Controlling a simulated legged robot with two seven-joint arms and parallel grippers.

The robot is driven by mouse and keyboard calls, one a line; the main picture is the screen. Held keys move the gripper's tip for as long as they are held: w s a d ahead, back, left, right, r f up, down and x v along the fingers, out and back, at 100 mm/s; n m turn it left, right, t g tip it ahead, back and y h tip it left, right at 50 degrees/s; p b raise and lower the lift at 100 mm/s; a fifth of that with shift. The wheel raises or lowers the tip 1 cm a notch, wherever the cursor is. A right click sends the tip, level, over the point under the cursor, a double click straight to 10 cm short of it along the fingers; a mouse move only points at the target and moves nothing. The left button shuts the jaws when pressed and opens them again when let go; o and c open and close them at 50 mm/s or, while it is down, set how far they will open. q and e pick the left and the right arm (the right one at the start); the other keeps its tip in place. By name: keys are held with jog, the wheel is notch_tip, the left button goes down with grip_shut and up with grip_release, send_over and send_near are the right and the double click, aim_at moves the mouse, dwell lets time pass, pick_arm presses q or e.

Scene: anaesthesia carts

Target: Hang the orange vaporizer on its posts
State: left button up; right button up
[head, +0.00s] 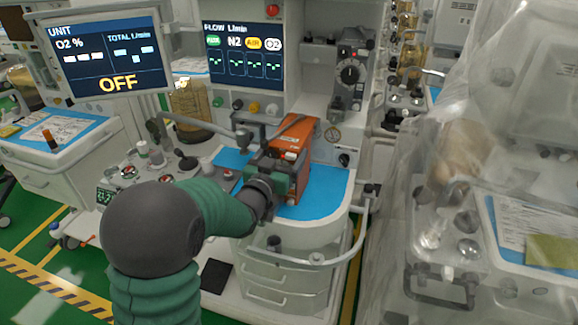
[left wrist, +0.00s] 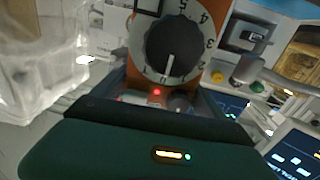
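The orange vaporizer (head: 299,133) is upright over the blue worktop mat of the middle cart; I cannot tell whether its base touches the mat. My left gripper (head: 283,176) is at its front, with a finger on each side, and appears shut on it. In the left wrist view the vaporizer's round numbered dial (left wrist: 172,48) is close, and the left gripper (left wrist: 165,98) flanks the body below it. The gripper hides part of the vaporizer's front. The posts are not clearly visible. My right gripper is not in view.
A grey dial unit (head: 349,73) is mounted at the back right of the cart. A curved rail (head: 330,257) runs around the worktop front. Two monitors (head: 106,55) (head: 243,52) stand above. A plastic-draped machine (head: 455,130) stands right. The mat (head: 326,192) is clear right of the vaporizer.

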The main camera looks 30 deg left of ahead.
pick_arm(q)
jog(key=shift+w+f, duration=0.45)
jog(key=shift+f, duration=0.1)
jog(key=c, duration=0.5)
jog(key=shift+f, duration=0.1)
jog(key=c, duration=0.9)
jog(key=shift+r, duration=0.2)
jog(key=shift+c, duration=0.2)
jog(key=shift+r, duration=0.1)
